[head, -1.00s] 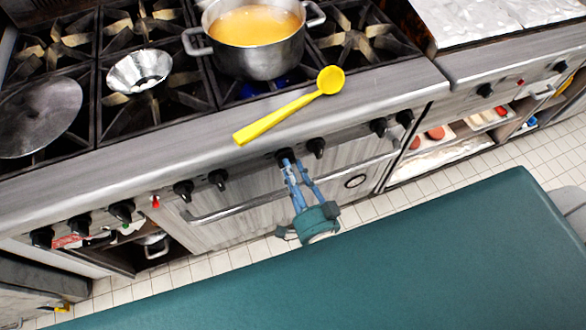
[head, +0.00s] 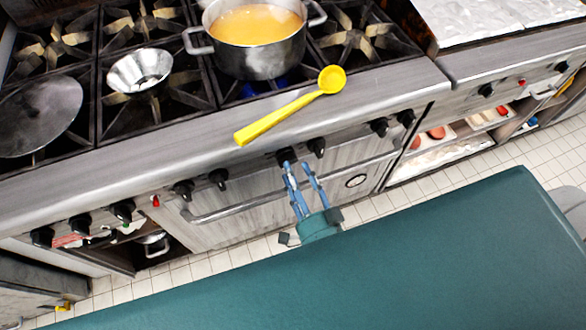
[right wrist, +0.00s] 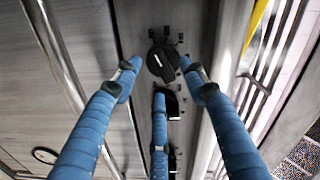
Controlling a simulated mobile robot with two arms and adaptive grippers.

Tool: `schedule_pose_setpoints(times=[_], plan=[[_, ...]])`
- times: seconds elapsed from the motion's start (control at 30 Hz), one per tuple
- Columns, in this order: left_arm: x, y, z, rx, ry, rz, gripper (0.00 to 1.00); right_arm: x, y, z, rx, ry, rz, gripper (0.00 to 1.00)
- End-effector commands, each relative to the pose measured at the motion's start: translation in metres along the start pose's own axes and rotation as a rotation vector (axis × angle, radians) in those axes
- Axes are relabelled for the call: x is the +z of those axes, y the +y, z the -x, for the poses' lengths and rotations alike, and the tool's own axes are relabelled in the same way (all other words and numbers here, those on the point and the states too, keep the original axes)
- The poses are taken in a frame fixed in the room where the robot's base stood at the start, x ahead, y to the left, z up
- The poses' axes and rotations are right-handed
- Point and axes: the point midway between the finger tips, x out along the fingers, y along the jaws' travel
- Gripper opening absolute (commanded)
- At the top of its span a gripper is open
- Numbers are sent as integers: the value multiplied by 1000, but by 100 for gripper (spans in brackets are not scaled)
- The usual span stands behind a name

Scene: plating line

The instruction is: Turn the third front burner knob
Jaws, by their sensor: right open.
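A row of black burner knobs runs along the front of the steel range (head: 150,160). My right gripper (head: 298,165) is open just in front of and below one black knob (head: 286,156) near the middle of the row. In the right wrist view this knob (right wrist: 161,62) is round with a raised grip bar set at a slant. Another knob (head: 316,146) is close on the right. My left gripper is not in view.
A yellow ladle (head: 290,107) lies on the range's front ledge above the knobs. A pot of orange soup (head: 258,45) stands on a burner showing blue flame. An oven handle (head: 240,209) runs below the knobs.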

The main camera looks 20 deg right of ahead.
Motion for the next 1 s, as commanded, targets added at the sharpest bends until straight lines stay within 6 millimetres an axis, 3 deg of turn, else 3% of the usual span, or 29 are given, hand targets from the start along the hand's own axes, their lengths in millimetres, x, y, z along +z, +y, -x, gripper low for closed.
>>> schedule_pose_setpoints(times=[0.3,0.5,1.0], plan=[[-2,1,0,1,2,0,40,1,1,68,2,-4,1,43],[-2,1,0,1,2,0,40,1,0,95,1,-2,0,43],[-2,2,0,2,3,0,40,0,-1,101,-1,-1,0,43]])
